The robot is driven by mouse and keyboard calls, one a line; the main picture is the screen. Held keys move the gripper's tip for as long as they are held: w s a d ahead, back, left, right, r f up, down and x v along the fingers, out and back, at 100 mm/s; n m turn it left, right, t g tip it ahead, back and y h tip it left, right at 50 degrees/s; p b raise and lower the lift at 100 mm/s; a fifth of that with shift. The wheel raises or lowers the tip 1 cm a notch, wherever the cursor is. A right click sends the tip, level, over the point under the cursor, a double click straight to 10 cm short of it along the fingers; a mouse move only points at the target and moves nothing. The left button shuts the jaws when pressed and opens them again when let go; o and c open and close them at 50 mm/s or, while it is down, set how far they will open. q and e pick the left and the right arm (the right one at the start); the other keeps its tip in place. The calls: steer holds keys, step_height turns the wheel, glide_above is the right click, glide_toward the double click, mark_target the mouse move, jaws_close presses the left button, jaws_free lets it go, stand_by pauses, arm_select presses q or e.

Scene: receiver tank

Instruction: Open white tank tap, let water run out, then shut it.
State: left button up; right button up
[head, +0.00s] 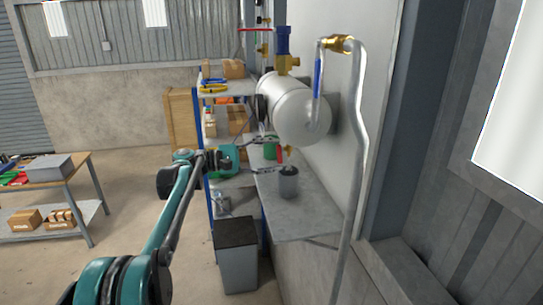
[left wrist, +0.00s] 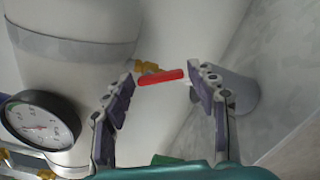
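The white tank (head: 295,108) lies on its side by the wall, above a grey bench. Its tap has a red handle (left wrist: 162,77) and a brass body (left wrist: 146,67). In the head view the tap is small under the tank, partly hidden near my gripper. My left gripper (head: 264,155) is open, just left of the tap. In the left wrist view its two fingers (left wrist: 163,80) stand apart, with the red handle showing across the gap. I cannot tell whether a finger touches it. No running water is visible. My right gripper is not in view.
A grey can (head: 288,182) stands on the bench (head: 310,214) below the tap. A pressure gauge (left wrist: 42,121) is close to the left finger. A blue-handled valve (head: 318,78) and a pipe (head: 361,130) are at the right. A bin (head: 236,262) stands on the floor.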

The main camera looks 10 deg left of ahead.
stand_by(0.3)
arm_select(q)
steer(key=v, duration=1.2)
